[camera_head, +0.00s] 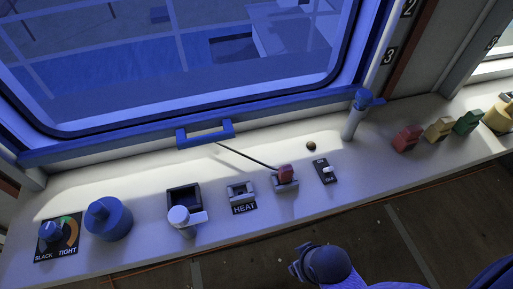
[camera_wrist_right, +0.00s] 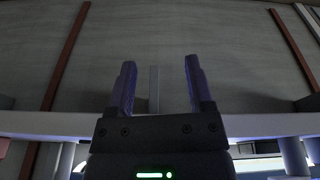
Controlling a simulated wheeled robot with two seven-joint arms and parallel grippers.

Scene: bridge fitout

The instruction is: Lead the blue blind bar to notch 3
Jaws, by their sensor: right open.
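The blue blind bar (camera_head: 100,148) runs along the bottom of the window, with a raised blue handle (camera_head: 205,133) near its middle. A blue see-through blind (camera_head: 150,70) covers the window above it. On the right window post are a label 3 (camera_head: 390,56) and, higher up, a label 2 (camera_head: 409,7). The bar's right end lies below label 3. My right gripper (camera_head: 296,266) is low in the head view, in front of the console and well apart from the bar. In the wrist view its jaws (camera_wrist_right: 158,82) are open and empty. My left gripper is not in view.
The white console (camera_head: 130,180) carries a blue knob (camera_head: 108,218), a white lever (camera_head: 181,216), a HEAT switch (camera_head: 241,192), a red-topped switch (camera_head: 285,176) and a blue-topped post (camera_head: 355,115). Red (camera_head: 407,138), yellow (camera_head: 438,130) and green (camera_head: 468,122) blocks stand at right.

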